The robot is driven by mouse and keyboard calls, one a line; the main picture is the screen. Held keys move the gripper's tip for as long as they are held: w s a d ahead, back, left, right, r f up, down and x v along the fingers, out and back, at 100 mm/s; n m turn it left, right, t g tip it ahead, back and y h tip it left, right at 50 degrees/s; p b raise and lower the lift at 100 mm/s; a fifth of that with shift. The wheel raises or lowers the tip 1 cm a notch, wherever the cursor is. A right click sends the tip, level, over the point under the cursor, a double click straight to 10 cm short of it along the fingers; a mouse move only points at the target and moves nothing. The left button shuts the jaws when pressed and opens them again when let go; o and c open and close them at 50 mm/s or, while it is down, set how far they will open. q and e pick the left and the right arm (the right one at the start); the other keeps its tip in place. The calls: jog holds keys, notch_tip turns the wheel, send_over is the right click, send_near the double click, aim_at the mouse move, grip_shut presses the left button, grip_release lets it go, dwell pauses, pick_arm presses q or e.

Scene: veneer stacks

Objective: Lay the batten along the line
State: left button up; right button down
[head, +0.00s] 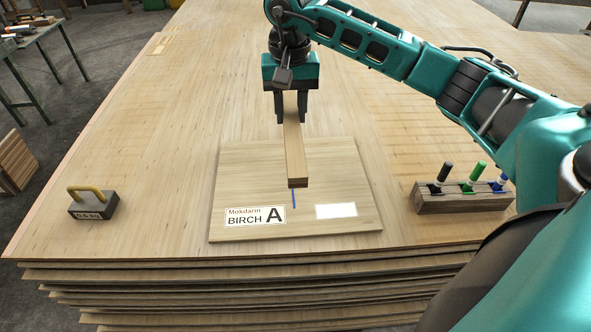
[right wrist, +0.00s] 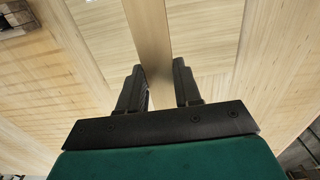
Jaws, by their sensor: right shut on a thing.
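The batten (head: 294,152) is a narrow wooden bar held over the birch board (head: 340,215), running from my gripper toward the near edge. My right gripper (head: 293,119) is shut on the batten near its far end. In the right wrist view the batten (right wrist: 148,35) passes between the two fingers (right wrist: 160,92). A short blue line (head: 294,199) shows on the board just past the batten's near end; any further part of it is hidden under the batten. I cannot tell whether the batten touches the board. My left gripper is not in view.
The board carries a "Mokdarin BIRCH A" label (head: 255,216) and a blank white label (head: 336,210). A weight with a yellow handle (head: 93,205) stands at left. A wooden block (head: 460,198) with black, green and blue markers stands at right. The veneer stack around the board is largely clear.

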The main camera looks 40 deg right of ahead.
notch_tip(320, 180, down, 12)
jog(key=shift+f+b, duration=0.2)
jog(key=shift+b, duration=0.85)
notch_tip(320, 180, down, 4)
jog(key=shift+r+b, duration=0.25)
jog(key=shift+b, duration=0.15)
jog(key=shift+f, duration=0.15)
jog(key=c, duration=0.8)
grip_release()
